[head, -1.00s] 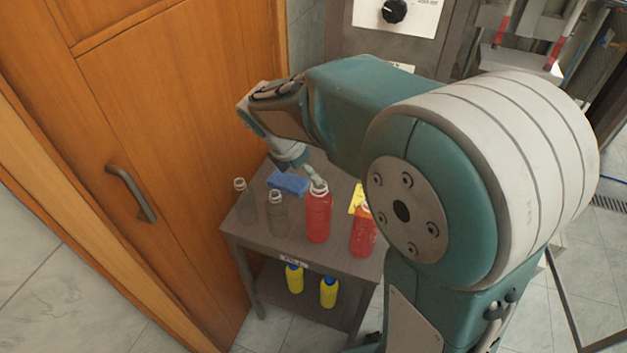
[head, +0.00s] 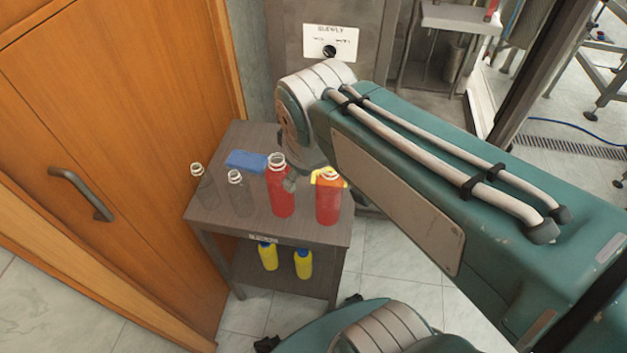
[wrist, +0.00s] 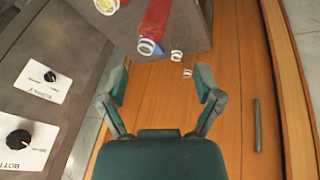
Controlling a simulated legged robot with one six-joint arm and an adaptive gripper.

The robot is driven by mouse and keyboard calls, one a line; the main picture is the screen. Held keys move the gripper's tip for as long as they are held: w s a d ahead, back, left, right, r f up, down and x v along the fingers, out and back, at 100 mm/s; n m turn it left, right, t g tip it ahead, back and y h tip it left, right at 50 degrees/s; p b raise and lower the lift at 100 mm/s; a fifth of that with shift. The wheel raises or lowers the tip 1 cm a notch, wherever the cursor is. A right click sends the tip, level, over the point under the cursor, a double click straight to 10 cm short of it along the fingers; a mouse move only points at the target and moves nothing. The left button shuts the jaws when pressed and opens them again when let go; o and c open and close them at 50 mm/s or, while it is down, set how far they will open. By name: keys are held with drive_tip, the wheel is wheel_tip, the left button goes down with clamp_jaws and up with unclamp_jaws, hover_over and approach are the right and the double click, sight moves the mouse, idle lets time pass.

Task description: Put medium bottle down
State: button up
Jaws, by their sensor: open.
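Two red-filled bottles stand upright on the small table: a left one (head: 281,190) and a right one (head: 328,200). Two clear greyish bottles stand to their left, one far left (head: 205,190) and one shorter (head: 240,195). I cannot tell for certain which is the medium bottle. My gripper is mostly hidden behind my arm in the head view, close to the left red bottle. In the wrist view my gripper (wrist: 160,75) is open and empty, and a red bottle (wrist: 156,20) stands beyond the fingertips, with its open neck between their lines.
The table top (head: 215,213) also holds a blue block (head: 247,161). Two yellow bottles (head: 268,256) stand on its lower shelf. A wooden door (head: 120,130) is close on the left, and a grey machine with a dial (head: 330,52) stands behind.

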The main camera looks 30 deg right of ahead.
drive_tip(key=shift+s+f+m+t+y, duration=0.2)
drive_tip(key=shift+s+m+t, duration=0.1)
drive_tip(key=shift+s+m, duration=0.9)
drive_tip(key=shift+s+f+m+t+y, duration=0.15)
drive_tip(key=shift+s+m+t, duration=0.15)
drive_tip(key=shift+s+m, duration=0.85)
drive_tip(key=shift+w+m, duration=0.35)
